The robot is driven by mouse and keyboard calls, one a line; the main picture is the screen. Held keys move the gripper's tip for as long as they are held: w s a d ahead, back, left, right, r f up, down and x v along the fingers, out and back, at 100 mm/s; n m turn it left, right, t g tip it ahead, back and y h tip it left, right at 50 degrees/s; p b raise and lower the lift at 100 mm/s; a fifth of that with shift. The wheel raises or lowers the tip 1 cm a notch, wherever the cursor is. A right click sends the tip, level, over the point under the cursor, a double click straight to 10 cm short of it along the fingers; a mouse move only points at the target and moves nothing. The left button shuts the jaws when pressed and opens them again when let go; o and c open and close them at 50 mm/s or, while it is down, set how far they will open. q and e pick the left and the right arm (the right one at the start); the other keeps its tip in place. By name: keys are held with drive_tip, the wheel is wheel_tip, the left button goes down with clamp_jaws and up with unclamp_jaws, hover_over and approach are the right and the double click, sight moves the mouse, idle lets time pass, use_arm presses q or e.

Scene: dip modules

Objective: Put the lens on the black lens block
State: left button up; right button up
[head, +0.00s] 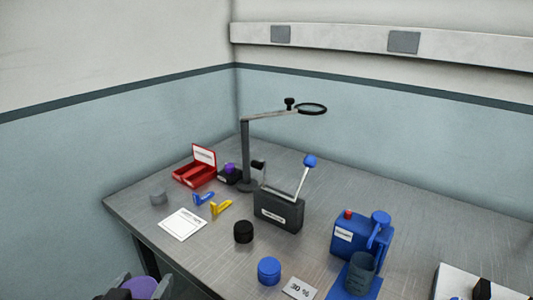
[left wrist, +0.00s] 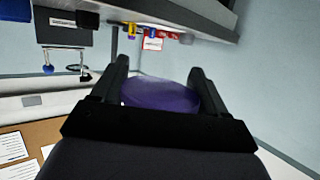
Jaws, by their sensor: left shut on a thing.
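A round purple lens (left wrist: 160,97) sits between the two fingers of my left gripper (left wrist: 160,78), which is shut on it. In the head view the lens (head: 143,288) shows at the bottom left edge, in front of the bench's near edge; the gripper around it is partly cut off. A short black round block (head: 243,232), which looks like the black lens block, stands on the bench, up and right of the lens and well apart from it. Its top looks bare. My right gripper is not in view.
A black lever box (head: 279,208), a magnifier stand (head: 246,155), a red box (head: 194,175) and a blue device (head: 362,240) surround the middle. Bench around the black block is mostly clear.

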sight(274, 260)
use_arm(q)
drive_tip(key=w+d+r+m+h, duration=0.3)
drive_tip(key=w+d+r, duration=0.4)
drive_tip(key=d, duration=0.4)
drive_tip(key=shift+d+g+h, duration=0.3)
drive_tip(key=shift+h, duration=0.3)
drive_tip(key=d+r+m+h, duration=0.1)
drive_tip(key=d+r, duration=0.2)
drive_tip(key=w+d+r+m+g+h, duration=0.1)
drive_tip(key=d+r+h, duration=0.1)
drive_tip(key=d+r, duration=0.1)
drive_tip(key=w+d+r+m+g+h, duration=0.1)
drive_tip(key=d+r+m, duration=0.1)
drive_tip(key=d+r, duration=0.2)
drive_tip(key=shift+w+d, duration=0.25)
drive_tip(key=shift+d, duration=0.5)
wheel_tip(274, 260, down, 20)
drive_tip(key=shift+r+b, duration=0.15)
drive_tip(key=shift+b, duration=0.2)
drive_tip(key=shift+f, duration=0.35)
drive_tip(key=o, duration=1)
drive_tip(key=shift+r, duration=0.1)
